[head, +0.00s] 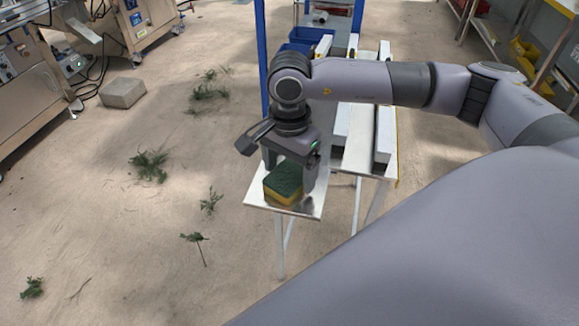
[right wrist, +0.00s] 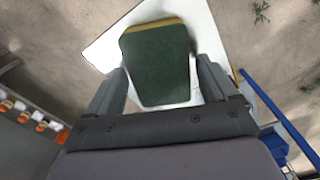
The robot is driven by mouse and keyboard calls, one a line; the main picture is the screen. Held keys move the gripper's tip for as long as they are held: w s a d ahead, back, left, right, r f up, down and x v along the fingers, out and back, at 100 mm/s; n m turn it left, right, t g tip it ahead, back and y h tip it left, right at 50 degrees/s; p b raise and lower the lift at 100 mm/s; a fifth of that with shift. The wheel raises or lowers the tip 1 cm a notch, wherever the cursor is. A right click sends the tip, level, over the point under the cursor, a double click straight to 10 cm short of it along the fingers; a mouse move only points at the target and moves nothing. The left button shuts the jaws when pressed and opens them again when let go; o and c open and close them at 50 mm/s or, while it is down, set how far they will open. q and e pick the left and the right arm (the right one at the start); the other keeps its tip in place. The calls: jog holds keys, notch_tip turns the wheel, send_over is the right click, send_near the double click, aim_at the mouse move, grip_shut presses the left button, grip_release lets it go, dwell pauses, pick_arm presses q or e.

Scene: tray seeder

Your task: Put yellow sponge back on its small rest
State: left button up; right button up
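The sponge (head: 284,184), green on top with a yellow lower layer, is at the small pale rest plate (head: 257,197) at the near end of the stand. My right gripper (head: 290,163) is over the sponge, pointing down, with its fingers apart. In the right wrist view the sponge (right wrist: 158,62) lies between the two fingers (right wrist: 162,78). The left finger looks close to its side; a pale strip shows beside the right finger. I cannot tell whether the sponge's underside touches the plate (right wrist: 103,48). My left gripper is not in view.
Behind the plate, the stand carries long white rails (head: 384,135) beside a blue post (head: 262,60). Blue bins (head: 300,48) stand further back. A grey block (head: 122,92) and green plant scraps (head: 150,165) lie on the floor at left. Open floor surrounds the plate's left side.

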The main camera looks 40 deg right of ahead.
aim_at(289, 173)
jog(key=shift+r, duration=0.1)
jog(key=shift+r+p, duration=0.2)
jog(key=shift+p, duration=0.1)
notch_tip(289, 173, up, 12)
jog(key=p, duration=0.1)
dwell(0.3)
jog(key=shift+f, duration=0.15)
